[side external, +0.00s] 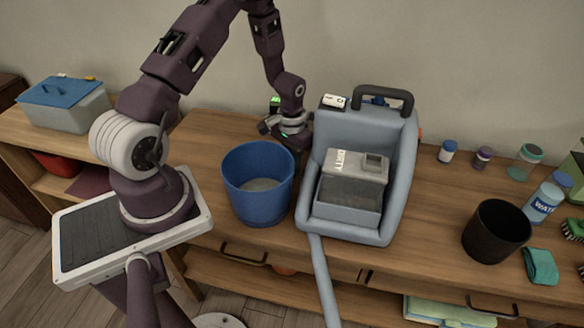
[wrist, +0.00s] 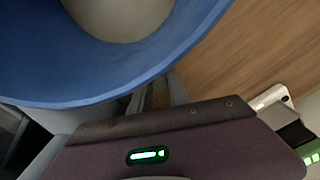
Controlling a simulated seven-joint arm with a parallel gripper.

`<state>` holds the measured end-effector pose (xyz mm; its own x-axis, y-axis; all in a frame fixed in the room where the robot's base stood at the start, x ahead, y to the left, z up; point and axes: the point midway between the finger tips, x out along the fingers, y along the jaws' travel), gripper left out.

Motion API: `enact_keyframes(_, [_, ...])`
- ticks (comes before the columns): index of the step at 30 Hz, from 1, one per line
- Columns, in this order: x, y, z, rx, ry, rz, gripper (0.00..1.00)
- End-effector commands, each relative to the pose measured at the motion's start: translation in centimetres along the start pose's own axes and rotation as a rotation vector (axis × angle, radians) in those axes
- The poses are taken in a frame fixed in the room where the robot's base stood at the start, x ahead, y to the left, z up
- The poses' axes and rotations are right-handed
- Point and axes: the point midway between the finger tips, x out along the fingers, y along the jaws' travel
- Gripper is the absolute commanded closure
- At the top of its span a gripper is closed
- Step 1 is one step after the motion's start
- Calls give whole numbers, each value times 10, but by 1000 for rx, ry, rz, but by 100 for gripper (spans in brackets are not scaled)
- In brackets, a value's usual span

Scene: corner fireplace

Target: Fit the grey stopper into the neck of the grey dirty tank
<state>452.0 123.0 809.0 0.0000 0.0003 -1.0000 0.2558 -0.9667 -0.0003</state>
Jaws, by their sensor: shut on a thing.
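The grey dirty tank (side external: 342,168) sits in the blue-grey machine body (side external: 401,180), its label reading upside down. Its neck (side external: 373,163) is a small square opening at the top right. My gripper (side external: 291,148) is low behind the right rear of a blue bucket (side external: 258,192), left of the machine. In the wrist view the fingers of my gripper (wrist: 157,90) close in towards each other. The rim of the blue bucket (wrist: 110,88) covers their tips. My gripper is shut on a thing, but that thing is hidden. I cannot make out the grey stopper in either view.
The machine has a black handle (side external: 384,97) on top and a hose (side external: 322,275) at its front. A black cup (side external: 497,231), a green cloth (side external: 540,265) and several bottles and jars stand at the right. A lidded bin (side external: 63,108) stands far left. Bare wood (side external: 436,205) lies right of the machine.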

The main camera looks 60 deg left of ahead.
Motion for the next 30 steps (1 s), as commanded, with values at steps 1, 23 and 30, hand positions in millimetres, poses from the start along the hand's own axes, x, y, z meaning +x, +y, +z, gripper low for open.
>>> enact_keyframes(1, [0, 0, 0, 0, 0, 0, 100])
enact_keyframes(23, [-144, 0, -1, 0, 5, -1, 100])
enact_keyframes(30, [-174, 0, 0, 0, 2, 0, 100])
